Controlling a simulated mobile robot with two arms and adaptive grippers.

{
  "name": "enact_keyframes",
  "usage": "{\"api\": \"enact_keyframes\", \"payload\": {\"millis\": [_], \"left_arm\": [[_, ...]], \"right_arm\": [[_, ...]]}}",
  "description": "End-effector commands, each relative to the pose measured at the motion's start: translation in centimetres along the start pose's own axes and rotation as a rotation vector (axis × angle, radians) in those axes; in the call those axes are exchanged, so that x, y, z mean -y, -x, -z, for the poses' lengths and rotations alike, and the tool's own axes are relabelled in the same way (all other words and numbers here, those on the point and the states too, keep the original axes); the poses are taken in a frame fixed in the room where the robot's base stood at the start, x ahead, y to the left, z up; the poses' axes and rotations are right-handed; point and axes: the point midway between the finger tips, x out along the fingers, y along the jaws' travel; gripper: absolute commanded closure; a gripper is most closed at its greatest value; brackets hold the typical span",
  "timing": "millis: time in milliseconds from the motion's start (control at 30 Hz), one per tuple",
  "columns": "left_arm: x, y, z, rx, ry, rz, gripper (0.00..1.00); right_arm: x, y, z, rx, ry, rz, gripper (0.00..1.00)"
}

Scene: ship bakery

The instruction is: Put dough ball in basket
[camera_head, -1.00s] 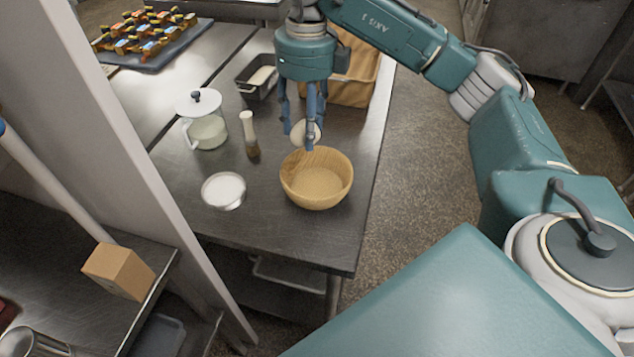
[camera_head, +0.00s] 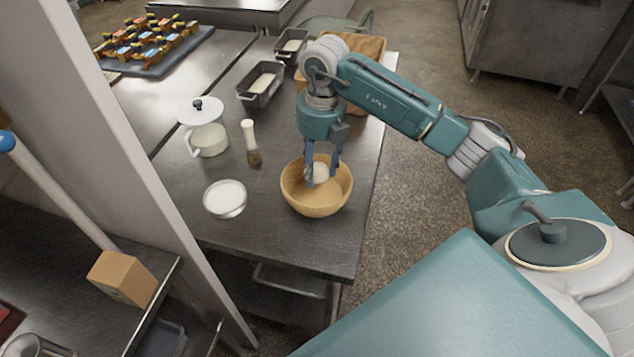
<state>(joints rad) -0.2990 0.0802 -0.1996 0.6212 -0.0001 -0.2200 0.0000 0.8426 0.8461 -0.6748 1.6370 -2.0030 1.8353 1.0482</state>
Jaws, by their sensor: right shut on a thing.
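A tan round basket (camera_head: 316,203) stands on the metal table near its front right corner. My right gripper (camera_head: 321,180) points down into the basket's opening, with its fingers shut on a pale dough ball (camera_head: 319,173). The ball appears at or just below the rim level; I cannot tell whether it touches the basket's inside. The fingers partly hide the ball. My left gripper is not in view.
Loaf tins (camera_head: 261,84) and a brown container (camera_head: 363,98) are behind. A pale post (camera_head: 130,140) rises at the left.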

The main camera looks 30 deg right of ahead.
Motion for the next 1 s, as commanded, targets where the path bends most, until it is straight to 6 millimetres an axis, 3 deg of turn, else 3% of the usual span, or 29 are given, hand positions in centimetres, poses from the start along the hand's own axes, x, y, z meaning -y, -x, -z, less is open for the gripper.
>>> {"api": "enact_keyframes", "payload": {"millis": [500,933,967,1000], "left_arm": [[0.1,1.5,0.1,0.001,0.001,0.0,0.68],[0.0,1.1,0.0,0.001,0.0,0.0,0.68],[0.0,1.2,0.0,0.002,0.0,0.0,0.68],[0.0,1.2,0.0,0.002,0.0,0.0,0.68]], "right_arm": [[0.3,-6.3,0.0,-0.001,0.001,0.0,0.83],[0.3,-7.2,0.0,0.002,0.002,-0.001,0.83],[0.3,-7.2,0.0,0.002,0.002,-0.001,0.53],[0.3,-7.1,0.0,0.002,0.002,-0.001,0.45]]}}
